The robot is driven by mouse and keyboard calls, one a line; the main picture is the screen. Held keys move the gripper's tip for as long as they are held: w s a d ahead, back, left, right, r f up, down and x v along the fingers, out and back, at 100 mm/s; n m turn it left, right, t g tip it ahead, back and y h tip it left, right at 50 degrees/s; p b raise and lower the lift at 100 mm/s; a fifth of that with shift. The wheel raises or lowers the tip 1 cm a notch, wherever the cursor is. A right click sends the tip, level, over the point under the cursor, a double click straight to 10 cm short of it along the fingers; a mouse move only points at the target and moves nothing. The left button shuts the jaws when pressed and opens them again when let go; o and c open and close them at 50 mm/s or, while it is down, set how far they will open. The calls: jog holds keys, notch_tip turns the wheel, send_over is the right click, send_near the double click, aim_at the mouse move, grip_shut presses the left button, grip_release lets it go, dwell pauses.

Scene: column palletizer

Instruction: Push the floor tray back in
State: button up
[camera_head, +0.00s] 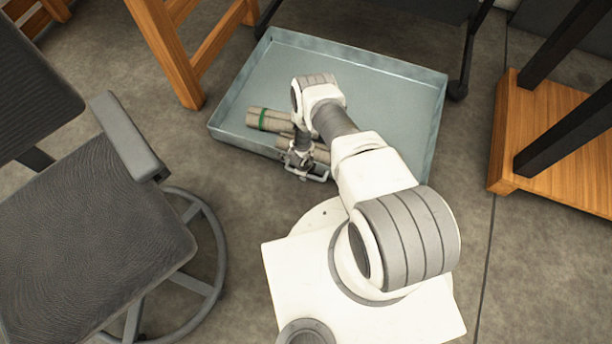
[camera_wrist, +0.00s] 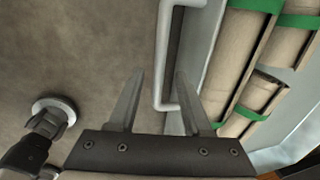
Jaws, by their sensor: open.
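The floor tray (camera_head: 400,85) is a shallow pale blue-grey metal tray on the floor, sticking out from under a dark piece of furniture. Rolls with green bands (camera_head: 268,119) lie at its near left corner; they also show in the wrist view (camera_wrist: 243,52). A white bar handle (camera_wrist: 161,58) is on the tray's near wall, and it shows in the head view (camera_head: 318,178). My gripper (camera_wrist: 157,85) is open at the handle, with one finger on the floor side and the other close to the tray wall. I cannot tell whether either finger touches the handle.
An office chair (camera_head: 95,225) stands at the left, its round base near the tray. A wooden leg (camera_head: 172,55) is beside the tray's left wall. A wooden platform with dark legs (camera_head: 540,125) is at the right. A caster (camera_head: 457,91) is at the tray's right back. Some floor is clear on the right.

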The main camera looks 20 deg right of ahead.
jog(key=shift+w+f+b, duration=0.2)
jog(key=shift+f+b, duration=0.25)
jog(key=shift+f, duration=0.55)
jog(key=shift+c, duration=0.2)
grip_shut()
jog(key=shift+d, duration=0.1)
dwell(0.5)
